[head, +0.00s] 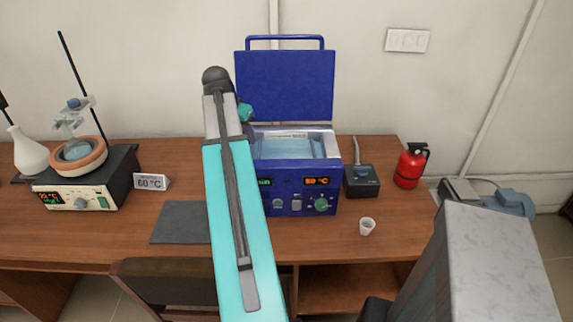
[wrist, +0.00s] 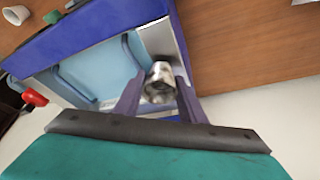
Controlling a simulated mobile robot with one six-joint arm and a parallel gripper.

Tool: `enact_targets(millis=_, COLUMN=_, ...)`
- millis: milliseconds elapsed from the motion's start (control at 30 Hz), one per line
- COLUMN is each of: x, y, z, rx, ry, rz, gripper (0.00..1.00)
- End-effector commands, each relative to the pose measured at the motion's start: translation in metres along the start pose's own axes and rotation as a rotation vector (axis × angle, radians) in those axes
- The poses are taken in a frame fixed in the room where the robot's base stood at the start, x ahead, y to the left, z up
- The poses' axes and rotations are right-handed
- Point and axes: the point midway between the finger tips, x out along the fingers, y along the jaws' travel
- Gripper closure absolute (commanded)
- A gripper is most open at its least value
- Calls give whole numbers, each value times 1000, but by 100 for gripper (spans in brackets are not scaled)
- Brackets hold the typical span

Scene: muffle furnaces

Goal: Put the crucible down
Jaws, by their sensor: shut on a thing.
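In the wrist view my gripper (wrist: 160,78) has its two dark fingers shut on a small shiny grey-white vessel, which I take to be the crucible (wrist: 159,88). It is held over or close to the metal rim of an open blue water bath (wrist: 92,50). I cannot tell whether it touches the rim. In the head view the bath (head: 292,176) stands on the wooden bench with its lid raised.
A red extinguisher (head: 410,166) is farther right.

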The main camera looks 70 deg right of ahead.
Motion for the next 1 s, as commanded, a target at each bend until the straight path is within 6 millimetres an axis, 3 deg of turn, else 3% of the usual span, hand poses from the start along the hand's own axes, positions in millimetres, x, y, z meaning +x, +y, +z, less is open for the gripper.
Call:
enact_targets(millis=300, x=16, y=62, z=-43, rx=137, ry=4, rz=55, gripper=85)
enact_targets(millis=533, x=27, y=101, z=-64, rx=219, ry=8, rz=88, gripper=85)
enact_targets(millis=700, x=36, y=115, z=-68, rx=248, ry=10, rz=99, gripper=85)
enact_targets(millis=1000, x=37, y=117, z=-69, rx=253, ry=10, rz=100, gripper=85)
